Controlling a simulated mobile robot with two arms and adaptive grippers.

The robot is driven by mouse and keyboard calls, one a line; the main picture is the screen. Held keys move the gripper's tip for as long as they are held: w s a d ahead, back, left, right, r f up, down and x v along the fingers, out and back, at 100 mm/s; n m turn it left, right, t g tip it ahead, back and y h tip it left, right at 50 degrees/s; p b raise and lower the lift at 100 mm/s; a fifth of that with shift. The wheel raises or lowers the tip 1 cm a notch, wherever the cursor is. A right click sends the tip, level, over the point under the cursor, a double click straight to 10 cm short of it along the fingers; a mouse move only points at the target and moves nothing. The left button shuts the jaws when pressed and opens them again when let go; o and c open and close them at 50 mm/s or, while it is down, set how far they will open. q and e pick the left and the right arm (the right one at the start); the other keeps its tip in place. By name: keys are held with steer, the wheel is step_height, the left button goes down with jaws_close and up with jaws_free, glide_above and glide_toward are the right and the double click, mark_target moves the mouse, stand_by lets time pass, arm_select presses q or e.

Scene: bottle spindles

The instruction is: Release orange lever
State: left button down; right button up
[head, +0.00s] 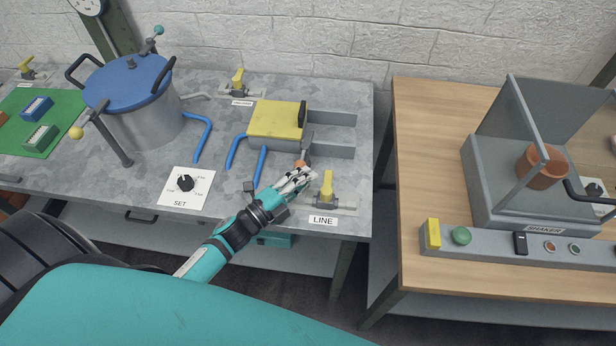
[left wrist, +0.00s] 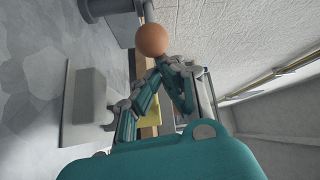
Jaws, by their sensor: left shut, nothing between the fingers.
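The orange lever has an orange ball knob (head: 301,164) on a grey arm (head: 307,142) beside the yellow-topped block (head: 276,119). In the left wrist view the orange knob (left wrist: 151,39) shows whole, on a grey rod, just beyond the fingertips. My left gripper (head: 311,175) is shut and empty, just in front of the knob. Its fingers (left wrist: 168,64) converge close to the knob in the wrist view. I cannot tell whether they touch it. My right gripper is not in view.
A yellow-handled valve (head: 327,184) stands close to the right of my left gripper, behind the LINE label (head: 323,221). Blue bent rods (head: 236,150) lie to the left. A blue-lidded pot (head: 127,82) stands at the left. A gap separates this bench from the wooden table (head: 425,125).

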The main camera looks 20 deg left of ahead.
arm_select(q)
steer(key=shift+s+a+f+m+g+h+b, duration=0.1)
steer(key=shift+a+m+g+h+b, duration=0.3)
steer(key=shift+m+h, duration=0.2)
steer(key=shift+s+a+f+m+g+h+b, duration=0.1)
steer(key=shift+a+m+g+h+b, duration=0.15)
steer(key=shift+a+m+g+h, duration=0.25)
steer(key=a+m+g+h+b, duration=0.1)
steer(key=g+h+b, duration=0.1)
steer(key=a+m+g+h+b, duration=0.1)
steer(key=a+m+h, duration=0.1)
steer(key=shift+s+g+b, duration=0.1)
steer(key=shift+g+b, duration=0.3)
steer(key=shift+a+b, duration=0.55)
steer(key=shift+a, duration=0.1)
steer(key=shift+w+a+r+h+b, duration=0.1)
steer(key=shift+w+a+h+b, duration=0.15)
steer(key=shift+a, duration=0.25)
steer(key=shift+w+a+r+h+b, duration=0.1)
steer(key=shift+w+a+b, duration=0.05)
steer(key=shift+a+b, duration=0.3)
steer(key=shift+a, duration=0.15)
steer(key=shift+s+a, duration=0.1)
steer(key=v, duration=1.1)
steer(key=shift+s+a, duration=0.25)
